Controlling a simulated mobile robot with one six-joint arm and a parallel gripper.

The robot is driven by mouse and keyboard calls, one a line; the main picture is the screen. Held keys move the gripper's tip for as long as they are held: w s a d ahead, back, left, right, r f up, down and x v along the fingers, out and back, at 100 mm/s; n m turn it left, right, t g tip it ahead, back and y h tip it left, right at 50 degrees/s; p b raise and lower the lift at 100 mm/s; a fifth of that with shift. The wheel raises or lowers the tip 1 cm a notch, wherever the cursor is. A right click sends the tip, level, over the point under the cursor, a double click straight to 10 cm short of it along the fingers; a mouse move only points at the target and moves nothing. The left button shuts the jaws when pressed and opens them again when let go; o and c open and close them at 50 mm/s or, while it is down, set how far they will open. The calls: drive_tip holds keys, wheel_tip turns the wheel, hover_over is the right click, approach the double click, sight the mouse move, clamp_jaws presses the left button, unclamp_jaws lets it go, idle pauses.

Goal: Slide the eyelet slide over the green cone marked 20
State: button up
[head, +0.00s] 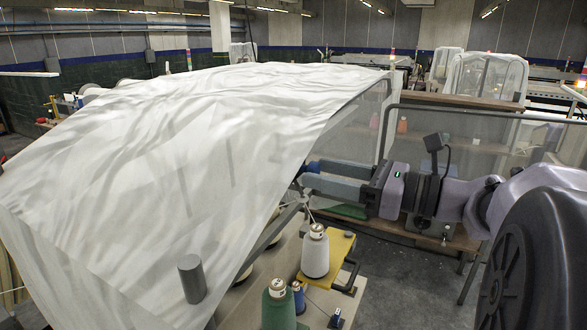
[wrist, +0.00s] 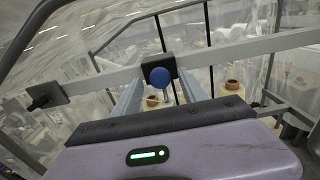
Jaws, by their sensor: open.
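The eyelet slide is a dark block with a round blue knob (wrist: 160,77) on a pale rail in the wrist view. In the head view a bit of blue (head: 313,166) shows by my fingertips. My gripper (head: 303,174) is open, its two grey fingers pointing left at the cloth's edge; in the wrist view the knob appears between them. I cannot tell whether they touch it. A green cone (head: 278,309) stands at the bottom of the head view, below and left of my gripper; its top marking is too small to read.
A white cone (head: 315,254) stands by a yellow plate (head: 340,252), with a small blue cone (head: 298,298) nearby. A large pale cloth (head: 170,150) covers the left. Another dark slide (wrist: 46,94) sits left on the rail (wrist: 240,50). Dark floor shows lower right.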

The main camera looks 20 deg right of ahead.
clamp_jaws()
idle(1.4)
